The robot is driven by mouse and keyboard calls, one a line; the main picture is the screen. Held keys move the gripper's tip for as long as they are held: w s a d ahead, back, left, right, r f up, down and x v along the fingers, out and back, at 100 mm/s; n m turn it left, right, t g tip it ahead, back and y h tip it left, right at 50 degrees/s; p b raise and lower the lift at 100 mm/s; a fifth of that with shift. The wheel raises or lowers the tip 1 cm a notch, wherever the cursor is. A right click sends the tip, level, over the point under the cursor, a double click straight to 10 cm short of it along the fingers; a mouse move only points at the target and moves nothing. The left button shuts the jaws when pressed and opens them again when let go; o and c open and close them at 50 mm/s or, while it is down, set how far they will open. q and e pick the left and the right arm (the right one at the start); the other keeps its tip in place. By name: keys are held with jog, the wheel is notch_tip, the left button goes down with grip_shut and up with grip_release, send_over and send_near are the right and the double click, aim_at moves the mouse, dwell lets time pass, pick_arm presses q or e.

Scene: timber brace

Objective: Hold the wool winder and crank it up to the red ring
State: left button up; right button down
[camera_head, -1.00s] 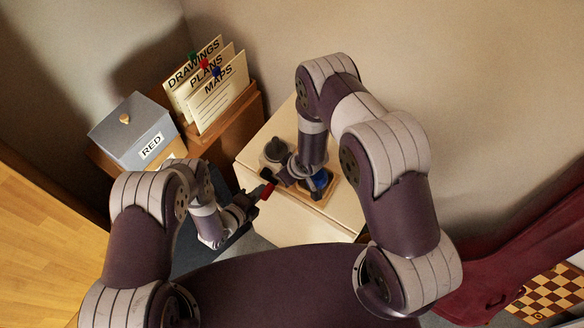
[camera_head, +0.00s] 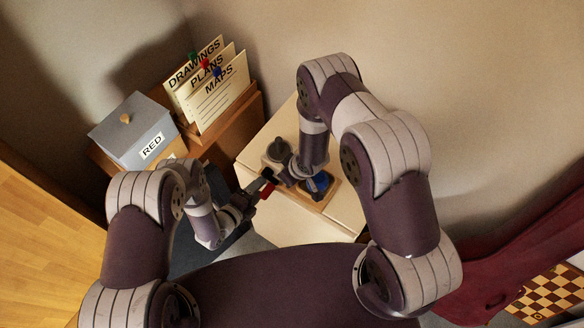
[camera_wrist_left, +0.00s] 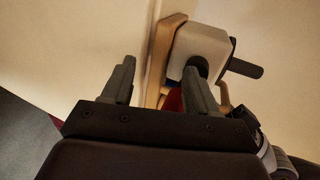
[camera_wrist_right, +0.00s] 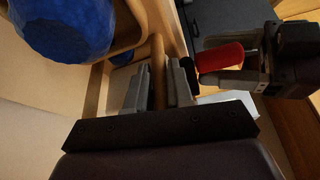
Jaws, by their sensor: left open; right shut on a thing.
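The wool winder stands on a pale cabinet top, with a wooden base (camera_head: 322,201), a grey block (camera_wrist_left: 203,45) and blue wool (camera_wrist_right: 65,25). Its red crank handle (camera_head: 266,191) points towards my left arm and also shows in the right wrist view (camera_wrist_right: 220,57). My left gripper (camera_head: 260,186) is open at the red handle; a strip of red shows between its fingers, near the right one. My right gripper (camera_wrist_right: 158,85) is shut on a wooden bar (camera_wrist_right: 158,60) of the winder frame, beside the wool. I cannot make out a red ring on the wool.
A grey box labelled RED (camera_head: 135,130) and a wooden holder with DRAWINGS, PLANS and MAPS cards (camera_head: 212,85) stand at the back left. The pale cabinet top (camera_head: 340,222) has bare room in front of the winder. A checkered board (camera_head: 548,292) lies far right.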

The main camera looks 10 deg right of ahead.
pick_arm(q)
jog(key=shift+o, duration=0.2)
jog(key=s+a, duration=0.4)
jog(key=shift+s+a, duration=0.3)
jog(key=shift+s, duration=0.1)
jog(key=shift+f, duration=0.1)
jog(key=shift+c, duration=0.4)
send_near(262, 198)
jog(key=w+d, duration=0.2)
jog(key=x, duration=1)
jog(key=shift+s+a+f, duration=0.1)
jog(key=shift+a+f, duration=0.1)
jog(key=shift+f, duration=0.2)
jog(key=c, duration=0.8)
